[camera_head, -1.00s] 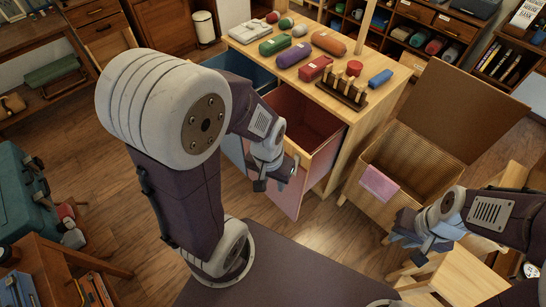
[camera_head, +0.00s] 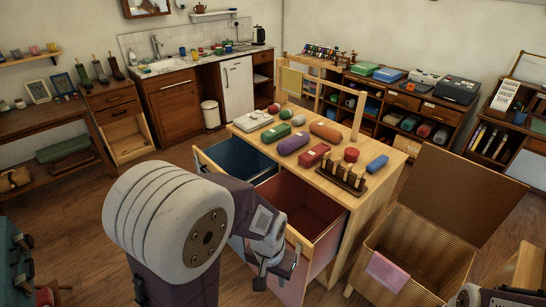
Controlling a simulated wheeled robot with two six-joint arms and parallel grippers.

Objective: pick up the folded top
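No garment in view can be named for sure as the folded top. A pale grey flat item, possibly folded cloth (camera_head: 253,121), lies on the back left of the wooden dresser top (camera_head: 276,152). A pink cloth (camera_head: 387,271) hangs over the front rim of the open wicker hamper (camera_head: 425,253). My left gripper (camera_head: 275,274) is low in front of the red-lined open drawer (camera_head: 302,205), beside its front panel. I cannot tell whether it touches the panel or how wide its fingers are. My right wrist shows at the lower right edge; its fingers are cut off.
A blue-lined drawer (camera_head: 238,160) also stands open. Rolled bundles and a wooden peg rack (camera_head: 342,178) crowd the dresser top. The hamper's raised lid (camera_head: 455,195) stands behind its opening. Clear floor lies left of the dresser.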

